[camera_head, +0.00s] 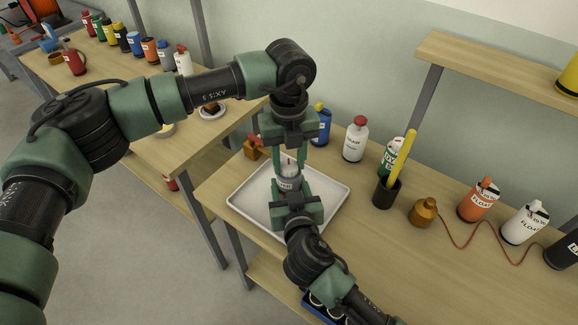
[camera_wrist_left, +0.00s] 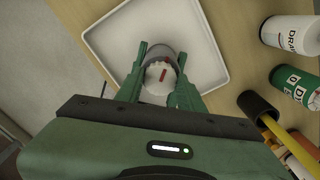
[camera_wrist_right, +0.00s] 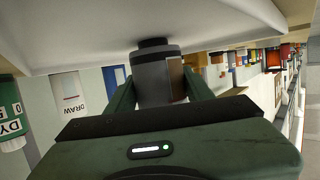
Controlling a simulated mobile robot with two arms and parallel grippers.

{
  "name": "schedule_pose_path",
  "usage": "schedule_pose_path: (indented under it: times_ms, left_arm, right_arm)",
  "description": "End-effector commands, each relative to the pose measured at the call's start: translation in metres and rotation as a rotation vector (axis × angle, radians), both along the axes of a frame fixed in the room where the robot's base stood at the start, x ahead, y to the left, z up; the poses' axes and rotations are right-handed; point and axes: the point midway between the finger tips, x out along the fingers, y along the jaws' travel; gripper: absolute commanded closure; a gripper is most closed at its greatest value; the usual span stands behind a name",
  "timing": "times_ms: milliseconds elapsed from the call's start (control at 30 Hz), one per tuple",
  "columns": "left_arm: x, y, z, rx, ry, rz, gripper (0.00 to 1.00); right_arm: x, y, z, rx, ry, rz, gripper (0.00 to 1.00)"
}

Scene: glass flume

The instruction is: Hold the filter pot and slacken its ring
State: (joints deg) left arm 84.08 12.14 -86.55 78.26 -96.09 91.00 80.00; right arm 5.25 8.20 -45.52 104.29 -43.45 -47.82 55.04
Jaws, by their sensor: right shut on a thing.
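The filter pot (camera_head: 288,181) is upright over the white tray (camera_head: 243,204), a small grey pot with a pale top. In the left wrist view its round white top (camera_wrist_left: 158,79) has a red mark. My right gripper (camera_head: 295,192) is shut on the pot's body from the front; the right wrist view shows the grey body (camera_wrist_right: 157,75) between the fingers and a dark end by the tray. My left gripper (camera_head: 287,163) points down from above, open, its fingers on either side of the pot's top.
Behind the tray stand a blue bottle (camera_head: 321,125) and a white bottle with a red cap (camera_head: 355,139). To the right are a dark cup (camera_head: 386,193) with a yellow stick and a brass-coloured pot (camera_head: 424,212).

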Motion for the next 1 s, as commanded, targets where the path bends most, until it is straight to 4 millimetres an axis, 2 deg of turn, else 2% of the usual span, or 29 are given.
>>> schedule_pose_path:
  times_ms: [367,467,800,1000]
  left_arm:
    - [0.0003,0.0002,0.0001,0.0,-0.001,-0.018,0.49]
    - [0.0003,0.0001,0.0002,0.0,-0.001,-0.124,0.49]
    - [0.0008,-0.0004,0.0002,0.0,-0.002,-0.705,0.49]
    - [0.0008,-0.0006,0.0002,0.0,-0.001,-0.873,0.49]
  right_arm:
    - [0.0001,-0.0004,-0.0003,-0.001,0.001,-0.001,0.95]
    - [0.0001,-0.0004,-0.0003,-0.001,0.001,-0.001,0.95]
    - [0.0001,-0.0003,-0.0003,-0.001,0.001,-0.001,0.95]
    - [0.0,-0.0003,-0.0003,-0.001,0.001,-0.001,0.95]
